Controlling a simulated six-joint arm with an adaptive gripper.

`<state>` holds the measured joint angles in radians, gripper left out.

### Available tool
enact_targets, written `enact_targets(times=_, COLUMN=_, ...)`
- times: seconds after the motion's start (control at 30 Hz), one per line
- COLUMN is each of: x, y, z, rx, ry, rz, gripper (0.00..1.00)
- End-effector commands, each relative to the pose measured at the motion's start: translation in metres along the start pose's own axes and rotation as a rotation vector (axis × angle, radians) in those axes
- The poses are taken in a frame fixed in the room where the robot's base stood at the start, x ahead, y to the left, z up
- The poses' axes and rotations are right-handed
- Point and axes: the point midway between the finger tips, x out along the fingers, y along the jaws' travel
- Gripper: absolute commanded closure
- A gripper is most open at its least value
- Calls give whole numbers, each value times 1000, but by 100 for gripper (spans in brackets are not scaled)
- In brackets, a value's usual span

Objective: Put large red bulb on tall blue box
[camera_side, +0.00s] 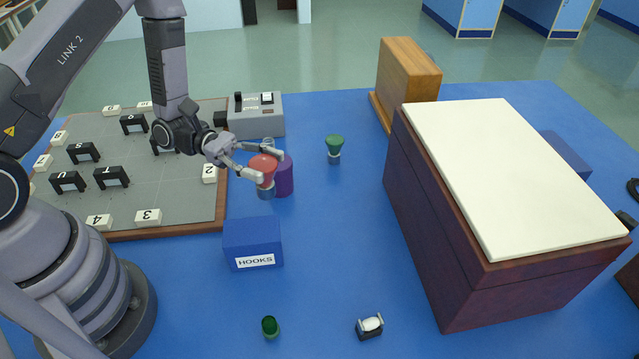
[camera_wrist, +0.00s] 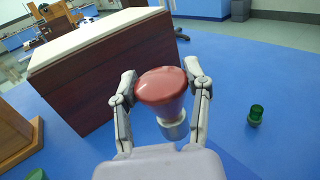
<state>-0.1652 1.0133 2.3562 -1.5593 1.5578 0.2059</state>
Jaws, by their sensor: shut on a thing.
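My gripper (camera_side: 268,165) is shut on a large red bulb (camera_side: 262,168) with a grey-blue base, held upright above the blue tabletop. In the wrist view, the red bulb (camera_wrist: 163,86) sits between the two fingers of my gripper (camera_wrist: 161,74), its base pointing down. A blue box (camera_side: 252,240) labelled HOOKS stands below and slightly left of the bulb in the side view, apart from it. Another blue box (camera_side: 567,157) is partly hidden behind the large dark wooden case at the right. I cannot tell their heights exactly.
A purple cylinder (camera_side: 285,176) stands just behind the held bulb. A green bulb (camera_side: 334,147), a small green bulb (camera_side: 270,327) and a small black-and-white item (camera_side: 369,326) stand on the table. The dark case (camera_side: 430,220) fills the right. A numbered board (camera_side: 150,190) lies left.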

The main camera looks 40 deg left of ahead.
Motion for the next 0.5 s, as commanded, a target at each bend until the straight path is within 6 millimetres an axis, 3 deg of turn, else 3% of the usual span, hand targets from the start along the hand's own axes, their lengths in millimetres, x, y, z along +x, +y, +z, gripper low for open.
enact_targets(times=0.2, x=-18, y=-33, z=9, rx=19, ry=-8, rz=-133, gripper=89)
enact_targets(times=0.5, x=-20, y=-36, z=-31, rx=20, ry=-9, rz=-152, gripper=89)
